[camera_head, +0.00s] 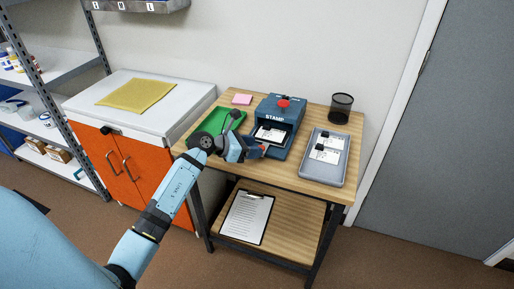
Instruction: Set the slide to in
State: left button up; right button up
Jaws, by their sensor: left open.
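The blue stamp machine (275,106), marked STAMP and with a red knob on top, stands at the back of the wooden table. Its slide (284,143) sticks out at the front, with a white card (268,134) on it. My left gripper (262,149) is open, at the front edge of the slide. Whether its fingers touch the slide is too small to tell. My right gripper is out of view.
A green tray (207,124) lies left of the machine, partly hidden by my left arm. A grey tray (318,176) with cards lies to the right. A black mesh cup (341,107) and pink notes (242,99) stand behind. A clipboard (246,217) lies on the lower shelf.

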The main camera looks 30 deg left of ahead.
aim_at(265, 139)
pick_arm(q)
jog(key=shift+x, duration=1)
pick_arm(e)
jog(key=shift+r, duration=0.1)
pick_arm(q)
grip_shut()
jog(key=shift+w, duration=0.25)
jog(key=w, duration=0.2)
jog(key=w+a+b, duration=0.1)
jog(key=w, duration=0.1)
jog(key=w+b, duration=0.1)
jog(key=w, duration=0.1)
jog(key=shift+w+a+f, duration=0.1)
jog(key=shift+a, duration=0.2)
jog(key=shift+w+a, duration=0.1)
jog(key=shift+w, duration=0.25)
jog(key=shift+r, duration=0.25)
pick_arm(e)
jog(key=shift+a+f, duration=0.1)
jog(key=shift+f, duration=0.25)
